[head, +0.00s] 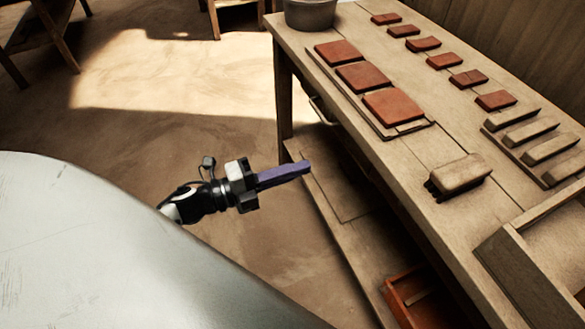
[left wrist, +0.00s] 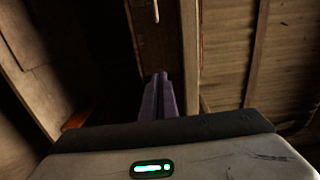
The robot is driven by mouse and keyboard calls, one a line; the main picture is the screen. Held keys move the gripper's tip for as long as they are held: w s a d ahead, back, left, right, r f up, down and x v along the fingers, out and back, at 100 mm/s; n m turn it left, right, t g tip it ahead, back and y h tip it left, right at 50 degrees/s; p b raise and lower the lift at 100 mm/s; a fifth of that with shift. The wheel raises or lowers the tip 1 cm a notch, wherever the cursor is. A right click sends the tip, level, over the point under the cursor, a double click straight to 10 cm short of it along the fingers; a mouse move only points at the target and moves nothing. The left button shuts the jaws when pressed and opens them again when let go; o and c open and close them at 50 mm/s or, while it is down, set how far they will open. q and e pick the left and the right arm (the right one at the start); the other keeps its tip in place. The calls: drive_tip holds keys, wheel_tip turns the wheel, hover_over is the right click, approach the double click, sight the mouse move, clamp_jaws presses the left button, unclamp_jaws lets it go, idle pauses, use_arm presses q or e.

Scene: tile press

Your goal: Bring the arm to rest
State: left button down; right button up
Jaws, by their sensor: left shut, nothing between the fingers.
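My left gripper (head: 305,168) has purple fingers, which are closed together with nothing between them. In the head view it is left of the wooden workbench (head: 425,205), pointing right towards the bench's side and its lower shelf. In the left wrist view the shut purple fingers (left wrist: 158,80) point at dim wooden boards and a post. My right gripper is in neither view.
On the bench lie three large red tiles (head: 362,77), a row of small red tiles (head: 443,61), a wooden block (head: 460,174) and a slatted rack (head: 535,140). A grey bucket (head: 310,14) stands at the far end. An orange crate (head: 412,295) is low down. Open floor (head: 150,115) lies left.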

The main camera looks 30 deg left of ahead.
use_arm(q)
drive_tip(key=shift+s+a, duration=0.2)
drive_tip(key=shift+s, duration=0.1)
drive_tip(key=s+d+f+n+g+y+p, duration=0.1)
drive_tip(key=s+d+f+n+g+y, duration=0.2)
drive_tip(key=s+f+n, duration=0.4)
drive_tip(key=s+d+f+n+g+y+p, duration=0.1)
drive_tip(key=s+d+f+n+g+y, duration=0.2)
drive_tip(key=n, duration=1.2)
drive_tip(key=s+d+f+y, duration=0.1)
drive_tip(key=s+d+f, duration=0.2)
drive_tip(key=s+f, duration=0.1)
drive_tip(key=shift+s+f+n, duration=0.2)
drive_tip(key=shift+s+n, duration=0.1)
drive_tip(key=shift+s, duration=0.4)
drive_tip(key=shift+d, duration=0.1)
